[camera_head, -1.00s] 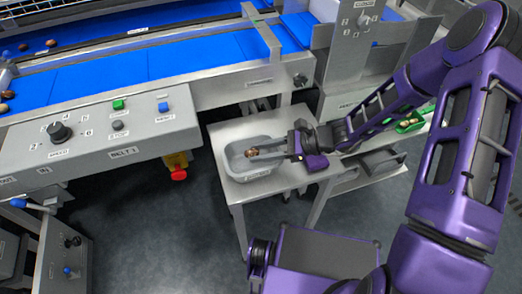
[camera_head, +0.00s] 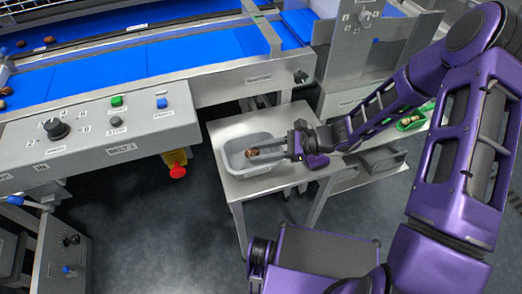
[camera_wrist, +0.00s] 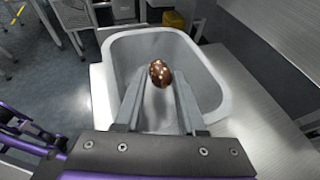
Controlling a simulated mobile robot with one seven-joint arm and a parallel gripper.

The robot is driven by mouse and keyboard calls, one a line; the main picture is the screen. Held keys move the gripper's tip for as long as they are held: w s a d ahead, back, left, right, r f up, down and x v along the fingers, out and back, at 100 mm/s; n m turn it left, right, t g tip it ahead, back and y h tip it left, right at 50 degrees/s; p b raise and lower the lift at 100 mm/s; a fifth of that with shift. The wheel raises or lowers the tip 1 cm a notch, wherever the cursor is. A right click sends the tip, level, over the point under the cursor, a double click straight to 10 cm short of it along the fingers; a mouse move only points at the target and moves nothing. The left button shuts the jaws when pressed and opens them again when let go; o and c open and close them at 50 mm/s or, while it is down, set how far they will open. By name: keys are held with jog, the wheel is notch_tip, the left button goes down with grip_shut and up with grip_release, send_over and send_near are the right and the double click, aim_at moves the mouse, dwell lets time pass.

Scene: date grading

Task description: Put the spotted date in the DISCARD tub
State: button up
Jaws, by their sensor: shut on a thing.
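The spotted date (camera_wrist: 160,73) is brown with pale specks. It sits between the fingertips of my gripper (camera_wrist: 158,88), which is shut on it. In the head view the date (camera_head: 251,153) is a small brown shape at the end of my gripper (camera_head: 258,155). The grey-white tub (camera_wrist: 213,75) lies below, and the date is held over its opening. In the head view the tub (camera_head: 233,170) stands on a small steel table; a label on its front is too small to read. Whether the date touches the tub's floor cannot be told.
The steel table (camera_head: 222,128) has some bare top around the tub. A green tray (camera_head: 412,124) with dates lies to the right.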

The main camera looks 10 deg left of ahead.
jog(key=o, duration=1)
jog(key=shift+d, duration=0.1)
jog(key=p+v, duration=0.1)
jog(key=v, duration=1.6)
jog(key=shift+d+r, duration=0.1)
jog(key=shift+r, duration=0.05)
